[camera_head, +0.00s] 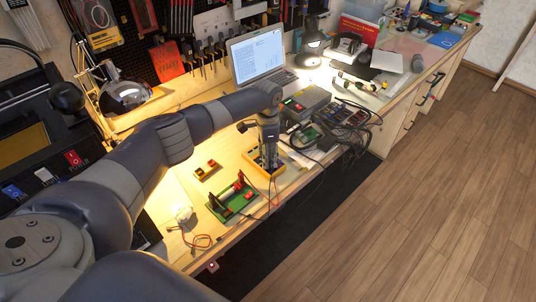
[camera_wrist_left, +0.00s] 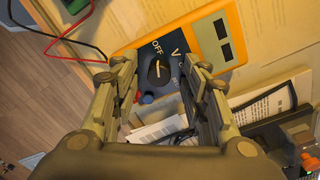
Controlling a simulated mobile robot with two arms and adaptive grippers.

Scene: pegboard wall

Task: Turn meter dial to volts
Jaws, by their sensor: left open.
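The orange multimeter (camera_wrist_left: 185,38) lies on the bench, its face towards the wrist camera, with two small display windows at its right end. Its dark round dial (camera_wrist_left: 159,70) sits on a blue-grey panel, with OFF printed on one side and V on another. I cannot tell clearly which mark the dial's pointer faces. My left gripper (camera_wrist_left: 158,82) is open, its fingers on either side of the dial; contact cannot be told. In the head view my left gripper (camera_head: 268,160) points down over the meter (camera_head: 268,175) and hides much of it. My right gripper is not in view.
Red and black leads (camera_wrist_left: 75,38) run from the left of the wrist view. A laptop (camera_head: 260,60), a grey box (camera_head: 306,103) and tangled cables (camera_head: 352,125) stand beyond.

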